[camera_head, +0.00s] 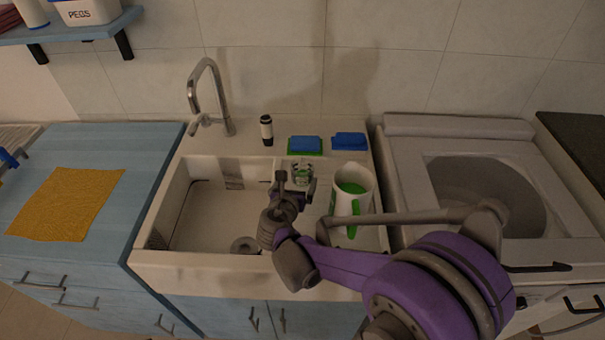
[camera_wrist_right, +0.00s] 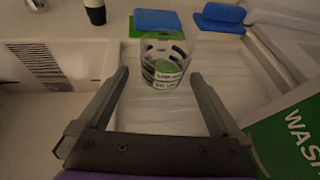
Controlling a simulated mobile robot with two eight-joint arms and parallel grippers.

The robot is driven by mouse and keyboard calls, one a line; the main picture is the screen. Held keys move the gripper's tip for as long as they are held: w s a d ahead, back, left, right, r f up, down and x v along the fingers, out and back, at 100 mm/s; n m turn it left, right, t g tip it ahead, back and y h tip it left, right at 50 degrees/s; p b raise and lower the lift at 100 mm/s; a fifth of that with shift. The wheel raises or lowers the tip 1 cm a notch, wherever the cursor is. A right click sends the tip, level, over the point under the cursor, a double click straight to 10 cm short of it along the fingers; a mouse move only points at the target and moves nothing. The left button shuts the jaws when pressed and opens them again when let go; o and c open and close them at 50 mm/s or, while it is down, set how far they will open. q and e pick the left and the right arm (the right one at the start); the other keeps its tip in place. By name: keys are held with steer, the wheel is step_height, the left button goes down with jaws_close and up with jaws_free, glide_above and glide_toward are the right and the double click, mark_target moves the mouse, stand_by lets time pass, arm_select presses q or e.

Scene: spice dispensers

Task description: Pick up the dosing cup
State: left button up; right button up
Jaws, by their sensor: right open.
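The dosing cup (camera_head: 302,172) is a small clear cup with dark markings, standing on the sink's drainboard. My left gripper is not in view.
A white and green detergent jug (camera_head: 346,200) stands right of the cup. Blue and green sponges (camera_head: 305,145) and a blue sponge (camera_head: 349,140) lie behind it. A dark-and-white bottle (camera_head: 266,131) stands near the faucet (camera_head: 212,98).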

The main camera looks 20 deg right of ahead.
mark_target(301, 180)
steer(key=x, duration=0.5)
steer(key=shift+d+f, duration=0.25)
steer(key=shift+f, duration=0.1)
steer(key=shift+s, duration=0.1)
steer(key=c, duration=1.4)
